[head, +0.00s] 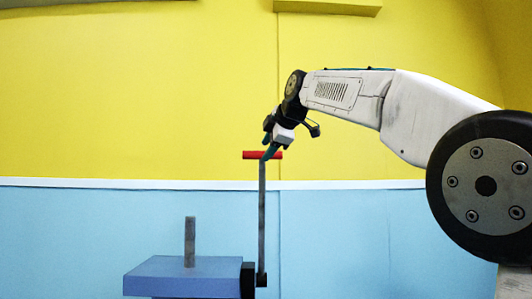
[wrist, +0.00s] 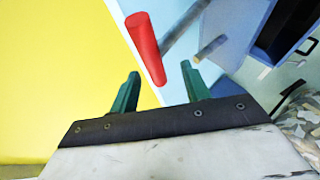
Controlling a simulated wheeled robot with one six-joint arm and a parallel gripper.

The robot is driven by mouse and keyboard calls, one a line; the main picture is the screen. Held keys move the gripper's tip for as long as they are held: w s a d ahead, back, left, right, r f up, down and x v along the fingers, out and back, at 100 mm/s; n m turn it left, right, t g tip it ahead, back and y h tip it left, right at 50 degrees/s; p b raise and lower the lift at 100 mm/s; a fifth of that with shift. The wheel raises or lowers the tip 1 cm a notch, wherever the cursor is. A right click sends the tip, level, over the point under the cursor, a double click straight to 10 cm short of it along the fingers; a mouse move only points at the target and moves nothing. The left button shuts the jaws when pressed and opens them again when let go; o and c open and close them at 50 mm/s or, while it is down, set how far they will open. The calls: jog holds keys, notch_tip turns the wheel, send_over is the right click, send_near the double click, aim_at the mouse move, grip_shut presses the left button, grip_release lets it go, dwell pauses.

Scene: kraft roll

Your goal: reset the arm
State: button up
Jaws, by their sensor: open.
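My gripper (head: 270,150) is at the end of my white arm, which reaches in from the right in the head view. Its green fingers (wrist: 158,88) stand apart in the wrist view, with nothing held between them. A red crank handle (head: 249,155) is right at the fingertips in the head view. In the wrist view the red handle (wrist: 145,48) lies just beyond and between the open fingers. Whether they touch cannot be told. The handle sits on top of a grey crank arm (head: 262,215), which stands upright.
The crank joins the right side of a blue box (head: 160,275) with an upright grey peg (head: 189,242) on top. A wall (head: 130,90), yellow above and light blue below, stands behind. A yellow ledge (head: 330,8) juts out at the top. The space left of the gripper looks free.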

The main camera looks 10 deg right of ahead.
dwell(0.4)
jog(key=s+d+f+m+g+h, duration=0.1)
jog(key=s+d+f+m+g, duration=0.2)
jog(key=s+f, duration=1.2)
jog(key=s+d+f+m+g+h, duration=0.1)
jog(key=s+d+f+m+g, duration=0.2)
jog(key=s+f+m, duration=0.6)
jog(key=s+d+f+m+g+h, duration=0.1)
jog(key=s+d+f+m+g, duration=0.3)
jog(key=s+f, duration=1.7)
jog(key=s+d+m, duration=0.1)
jog(key=m, duration=0.1)
jog(key=shift+s+f+m+h, duration=0.25)
jog(key=shift+f+m+h, duration=0.1)
jog(key=shift+m+h, duration=0.05)
jog(key=shift+d, duration=0.1)
